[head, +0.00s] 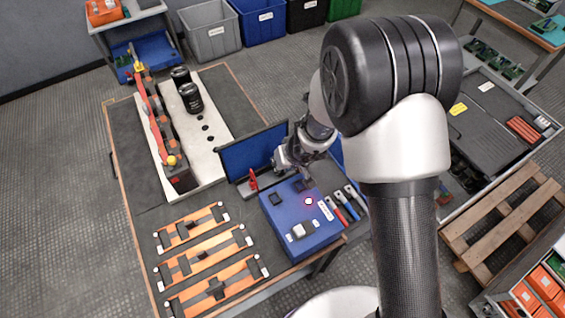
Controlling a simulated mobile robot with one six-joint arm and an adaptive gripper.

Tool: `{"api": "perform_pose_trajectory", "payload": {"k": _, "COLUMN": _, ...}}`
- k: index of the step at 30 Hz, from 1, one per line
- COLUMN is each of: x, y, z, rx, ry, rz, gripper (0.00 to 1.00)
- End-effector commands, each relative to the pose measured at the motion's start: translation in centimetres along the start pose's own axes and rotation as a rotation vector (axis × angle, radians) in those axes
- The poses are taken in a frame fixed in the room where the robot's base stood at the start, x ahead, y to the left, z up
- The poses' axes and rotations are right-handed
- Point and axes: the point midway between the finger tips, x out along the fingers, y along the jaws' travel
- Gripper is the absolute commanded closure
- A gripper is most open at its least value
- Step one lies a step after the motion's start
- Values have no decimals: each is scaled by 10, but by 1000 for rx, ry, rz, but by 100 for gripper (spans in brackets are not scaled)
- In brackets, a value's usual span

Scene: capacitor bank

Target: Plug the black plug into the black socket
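A blue box (286,216) lies on the table below my gripper (305,180). A small black square piece (275,199), which looks like a socket, sits on its top at the left. Another dark piece shows on the box right by my gripper's fingertips; I cannot tell whether it is the black plug, a socket or part of the fingers. My gripper points down over the back of the box. Its fingers are too small and too dark to tell if they are open or hold something.
A white-and-black piece (299,230) and a pink glowing spot (309,201) are on the box. Red, blue and white-handled tools (345,204) lie to its right. A red item (253,180) stands behind-left. Orange frames (205,264) lie at front left; a blue panel (252,151) stands behind.

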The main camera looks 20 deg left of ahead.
Motion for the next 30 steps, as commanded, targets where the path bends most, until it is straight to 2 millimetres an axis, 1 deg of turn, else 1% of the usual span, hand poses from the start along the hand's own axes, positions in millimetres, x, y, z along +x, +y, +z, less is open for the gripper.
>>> {"api": "perform_pose_trajectory", "payload": {"k": 1, "x": 0, "y": 0, "z": 0, "rx": 0, "ry": 0, "rz": 0, "gripper": 74}}
{"api": "perform_pose_trajectory", "payload": {"k": 5, "x": 0, "y": 0, "z": 0, "rx": 0, "ry": 0, "rz": 0, "gripper": 65}}
{"api": "perform_pose_trajectory", "payload": {"k": 6, "x": 0, "y": 0, "z": 0, "rx": 0, "ry": 0, "rz": 0, "gripper": 64}}
{"api": "perform_pose_trajectory", "payload": {"k": 14, "x": 0, "y": 0, "z": 0, "rx": 0, "ry": 0, "rz": 0, "gripper": 64}}
{"api": "perform_pose_trajectory", "payload": {"k": 17, "x": -3, "y": 0, "z": 0, "rx": 0, "ry": 1, "rz": 0, "gripper": 64}}
{"api": "perform_pose_trajectory", "payload": {"k": 20, "x": -12, "y": 0, "z": -1, "rx": -1, "ry": 3, "rz": 0, "gripper": 64}}
{"api": "perform_pose_trajectory", "payload": {"k": 30, "x": -59, "y": 0, "z": -1, "rx": -2, "ry": 3, "rz": 0, "gripper": 64}}
